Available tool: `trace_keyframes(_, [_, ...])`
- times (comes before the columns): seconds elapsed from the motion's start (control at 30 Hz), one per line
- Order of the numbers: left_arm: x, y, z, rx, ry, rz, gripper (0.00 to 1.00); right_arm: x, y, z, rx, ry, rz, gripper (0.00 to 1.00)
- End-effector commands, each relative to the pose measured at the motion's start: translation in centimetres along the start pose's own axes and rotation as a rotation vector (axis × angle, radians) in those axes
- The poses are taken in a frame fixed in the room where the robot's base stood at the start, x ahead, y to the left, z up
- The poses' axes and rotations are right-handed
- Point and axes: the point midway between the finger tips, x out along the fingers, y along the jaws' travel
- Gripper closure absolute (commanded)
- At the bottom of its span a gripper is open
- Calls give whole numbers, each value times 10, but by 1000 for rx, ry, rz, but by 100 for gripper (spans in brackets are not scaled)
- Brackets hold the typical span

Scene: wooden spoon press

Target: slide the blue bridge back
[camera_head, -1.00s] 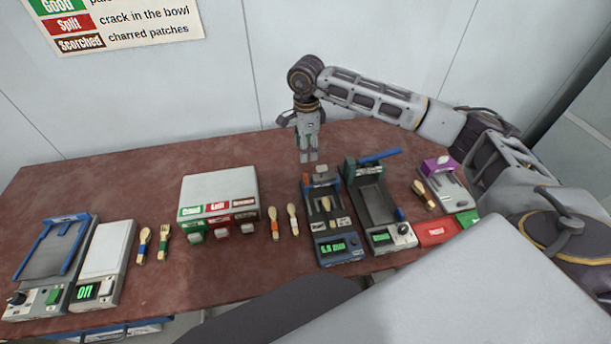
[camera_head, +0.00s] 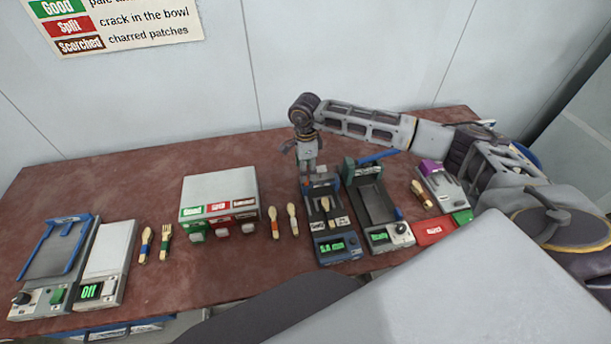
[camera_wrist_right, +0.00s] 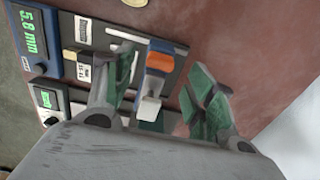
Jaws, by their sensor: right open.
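A slim gauge (camera_head: 337,247) with a blue front and a lit green display stands right of centre on the bench. A wooden spoon (camera_head: 326,206) lies on it. At its far end is a small blue bridge (camera_wrist_right: 159,47), which shows in the wrist view with orange sides and a pale tab (camera_wrist_right: 148,100). My right gripper (camera_head: 308,170) points down at this far end. In the wrist view its two green-padded fingers (camera_wrist_right: 168,95) are apart, one on each side of the bridge and tab; I cannot tell whether they touch. My left gripper is out of view.
A press (camera_head: 375,203) with a blue lever stands close right of the gauge. Two loose spoons (camera_head: 283,222) lie to its left, beside a grey sorting box (camera_head: 218,187). A blue-framed device (camera_head: 55,250) stands far left. The bench behind the gauge is clear.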

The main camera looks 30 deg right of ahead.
Motion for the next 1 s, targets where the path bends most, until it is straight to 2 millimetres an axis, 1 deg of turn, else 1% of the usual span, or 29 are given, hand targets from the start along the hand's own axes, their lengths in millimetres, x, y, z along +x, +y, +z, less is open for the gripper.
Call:
trace_keyframes(0.2, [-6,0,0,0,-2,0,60,27,0,0,2,1,2,45])
trace_keyframes(0.4, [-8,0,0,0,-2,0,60,44,0,0,1,1,0,45])
trace_keyframes(0.53, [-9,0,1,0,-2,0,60,48,0,0,1,0,-1,45])
trace_keyframes(0.8, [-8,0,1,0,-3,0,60,49,0,0,0,0,-1,45])
trace_keyframes(0.83, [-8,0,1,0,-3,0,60,49,0,0,0,0,-1,46])
trace_keyframes(0.87, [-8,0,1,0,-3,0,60,49,0,0,0,0,-1,50])
trace_keyframes(1.0, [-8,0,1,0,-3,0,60,49,0,0,1,0,-1,68])
